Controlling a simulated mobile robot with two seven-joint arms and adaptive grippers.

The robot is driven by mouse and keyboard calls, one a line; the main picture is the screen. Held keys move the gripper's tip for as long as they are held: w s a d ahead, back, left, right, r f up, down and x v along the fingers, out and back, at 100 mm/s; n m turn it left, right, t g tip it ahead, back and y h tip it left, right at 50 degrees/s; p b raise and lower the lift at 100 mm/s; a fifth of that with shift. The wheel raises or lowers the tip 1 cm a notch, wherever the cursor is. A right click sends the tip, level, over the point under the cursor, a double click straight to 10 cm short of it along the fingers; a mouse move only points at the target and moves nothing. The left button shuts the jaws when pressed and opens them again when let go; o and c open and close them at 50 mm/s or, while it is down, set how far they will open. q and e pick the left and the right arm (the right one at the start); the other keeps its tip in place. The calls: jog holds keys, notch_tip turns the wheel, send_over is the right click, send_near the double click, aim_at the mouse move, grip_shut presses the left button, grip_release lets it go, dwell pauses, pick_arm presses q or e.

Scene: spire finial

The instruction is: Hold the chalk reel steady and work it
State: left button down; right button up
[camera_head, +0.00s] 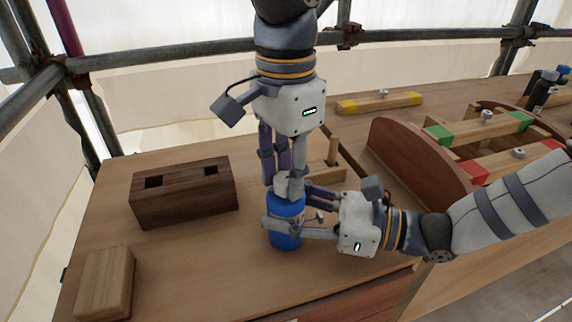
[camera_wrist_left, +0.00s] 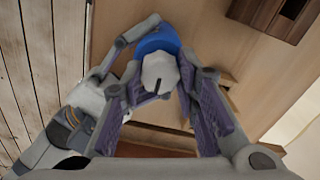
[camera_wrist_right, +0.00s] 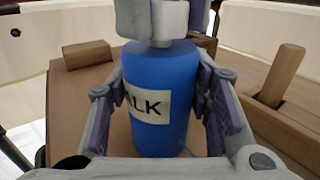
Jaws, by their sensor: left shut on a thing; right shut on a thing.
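The chalk reel (camera_head: 287,233) is a blue upright bottle-like body on the bench, with a pale knob on top. Its label, partly reading "LK", faces the right wrist camera on the blue body (camera_wrist_right: 150,85). My left gripper (camera_head: 287,182) comes from above with its fingers shut on the pale knob, which also shows in the left wrist view (camera_wrist_left: 160,70). My right gripper (camera_head: 283,226) comes from the right, its fingers shut around the blue body. The fingers hide part of the body and most of the knob in the head view.
A dark slotted wooden block (camera_head: 185,198) stands left of the reel, and a lighter wood block (camera_head: 104,284) lies at the front left. A wooden piece with an upright peg (camera_head: 333,152) is close behind the reel. Curved wooden forms (camera_head: 418,160) stand at right.

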pick_arm(q)
jog(key=m, duration=0.4)
jog(key=shift+m, duration=0.3)
jog(key=m, duration=0.4)
jog(key=shift+m, duration=0.3)
jog(key=m, duration=0.4)
jog(key=shift+m, duration=0.3)
jog(key=m, duration=1.3)
jog(key=shift+m, duration=0.3)
jog(key=m, duration=0.5)
jog(key=shift+s+f+m, duration=0.1)
jog(key=shift+m, duration=1.9)
